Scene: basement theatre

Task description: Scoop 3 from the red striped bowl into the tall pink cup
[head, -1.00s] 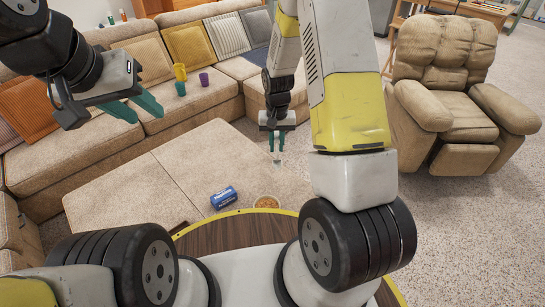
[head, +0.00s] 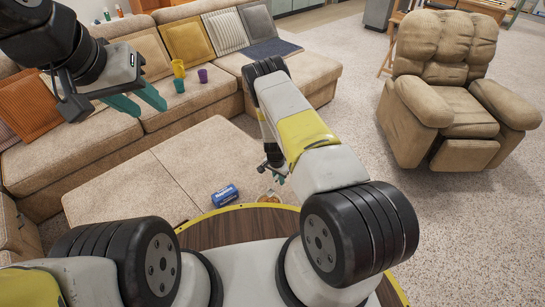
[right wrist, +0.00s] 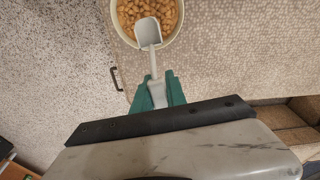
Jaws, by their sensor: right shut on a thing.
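A bowl of small orange-brown pieces (right wrist: 174,38) shows at the top of the right wrist view. Its rim looks pale; I cannot make out red stripes. In the head view the bowl (head: 262,195) is partly hidden by my right gripper (head: 277,179). In the right wrist view this gripper (right wrist: 157,88) is shut on the handle of a grey-white scoop (right wrist: 148,33). The scoop's head is over the bowl's contents; whether it touches them is unclear. My left gripper (head: 152,109) is open and empty at the upper left. I see no pink cup.
A blue can-like object (head: 224,195) lies beside the bowl. Yellow (head: 178,68), teal (head: 179,86) and purple (head: 202,75) cups stand on the beige sofa (head: 215,100). A recliner (head: 447,90) stands at right, with open floor before it.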

